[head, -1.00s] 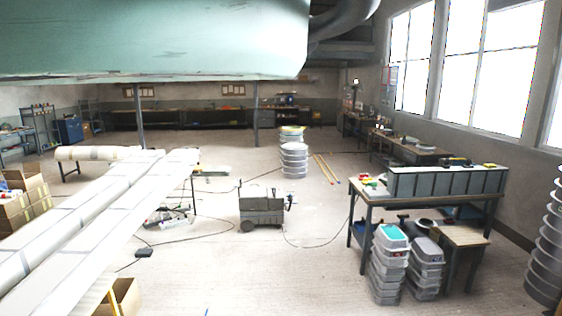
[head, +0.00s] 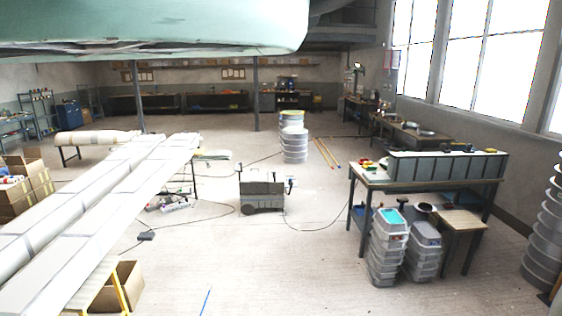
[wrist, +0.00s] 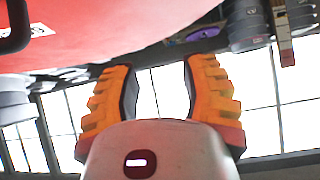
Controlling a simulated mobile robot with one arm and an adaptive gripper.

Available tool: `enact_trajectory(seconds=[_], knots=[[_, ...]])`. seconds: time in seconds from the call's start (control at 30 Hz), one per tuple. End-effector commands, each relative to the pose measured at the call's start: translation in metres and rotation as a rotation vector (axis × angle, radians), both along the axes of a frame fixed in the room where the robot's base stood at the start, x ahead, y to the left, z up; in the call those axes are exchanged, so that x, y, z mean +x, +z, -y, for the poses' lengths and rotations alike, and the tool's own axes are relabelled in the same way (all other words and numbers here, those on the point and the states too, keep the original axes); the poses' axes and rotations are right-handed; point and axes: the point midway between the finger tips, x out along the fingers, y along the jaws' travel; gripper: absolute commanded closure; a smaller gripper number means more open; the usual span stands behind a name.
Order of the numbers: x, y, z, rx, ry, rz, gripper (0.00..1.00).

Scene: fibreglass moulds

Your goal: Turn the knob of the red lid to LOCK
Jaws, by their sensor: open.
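My gripper (wrist: 162,68) shows in the wrist view with its two orange ribbed fingers spread apart and nothing between them. Windows show behind the fingers. A large smooth red surface (wrist: 110,30) fills the top left of that view, with a dark handle-like bar at its corner. I cannot tell whether it is the red lid, and no knob or LOCK mark shows. In the head view, small red and yellow items (head: 372,164) lie at the left end of the workbench (head: 400,182), too small to identify. My gripper is not in the head view.
Stacked grey tubs (head: 388,250) stand before the workbench. A grey wheeled machine (head: 262,193) with trailing cables stands mid-floor. Long white rolls (head: 90,200) lie at left. A pale green hull (head: 150,25) hangs overhead. Floor between the machine and the tubs is open, crossed by a cable.

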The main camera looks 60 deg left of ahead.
Motion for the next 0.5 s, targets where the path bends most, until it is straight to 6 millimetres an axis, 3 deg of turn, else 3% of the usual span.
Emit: enact_trajectory(seconds=[0.2,0.5], knots=[[0.027,-0.001,-0.03,-0.107,0.067,0.163,0.56],[0.043,0.006,-0.075,-0.241,0.142,0.392,0.56]])
